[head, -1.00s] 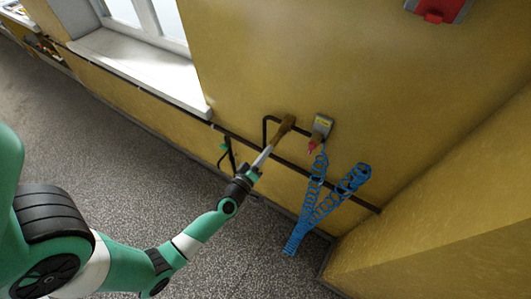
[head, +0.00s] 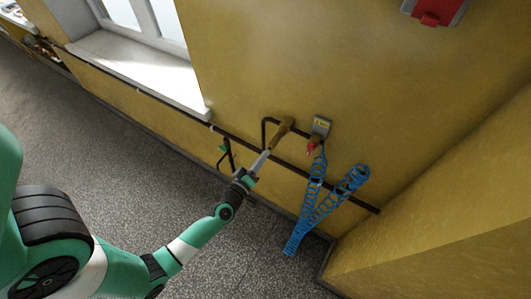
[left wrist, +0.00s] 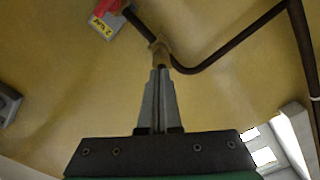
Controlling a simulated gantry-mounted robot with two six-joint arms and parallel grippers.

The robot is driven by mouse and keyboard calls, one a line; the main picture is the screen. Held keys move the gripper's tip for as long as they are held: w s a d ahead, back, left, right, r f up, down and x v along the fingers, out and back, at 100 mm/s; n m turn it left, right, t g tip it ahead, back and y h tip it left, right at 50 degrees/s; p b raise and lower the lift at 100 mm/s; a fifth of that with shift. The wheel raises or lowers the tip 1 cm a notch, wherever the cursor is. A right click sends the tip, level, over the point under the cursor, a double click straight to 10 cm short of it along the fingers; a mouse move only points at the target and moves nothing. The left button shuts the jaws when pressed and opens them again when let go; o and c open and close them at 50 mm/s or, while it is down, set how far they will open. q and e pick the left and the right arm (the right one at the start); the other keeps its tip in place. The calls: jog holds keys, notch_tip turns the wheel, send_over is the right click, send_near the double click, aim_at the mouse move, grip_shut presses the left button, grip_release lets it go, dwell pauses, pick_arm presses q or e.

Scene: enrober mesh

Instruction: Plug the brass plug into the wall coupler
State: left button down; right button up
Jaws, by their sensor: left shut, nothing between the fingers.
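My left gripper (head: 266,154) is shut and empty, pointing up at the yellow wall. Its closed grey fingers also show in the left wrist view (left wrist: 160,72). A brass-brown fitting (head: 284,127) stands out from the wall beside a bent dark pipe, straight beyond the fingertips; it also shows in the left wrist view (left wrist: 160,50). I cannot tell whether the tips touch it, nor whether it is plug, coupler or both. Right of it is a grey box (head: 321,125) with a yellow label and a red part (head: 310,148) below. My right gripper is out of view.
A dark pipe (head: 340,191) runs along the lower wall. A window sill (head: 130,72) juts out at left, and a wall corner closes the right side.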

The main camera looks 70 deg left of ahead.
pick_arm(q)
jog(key=p+v, duration=0.1)
jog(key=v, duration=1.1)
jog(key=shift+s, duration=0.35)
jog(key=shift+d, duration=0.15)
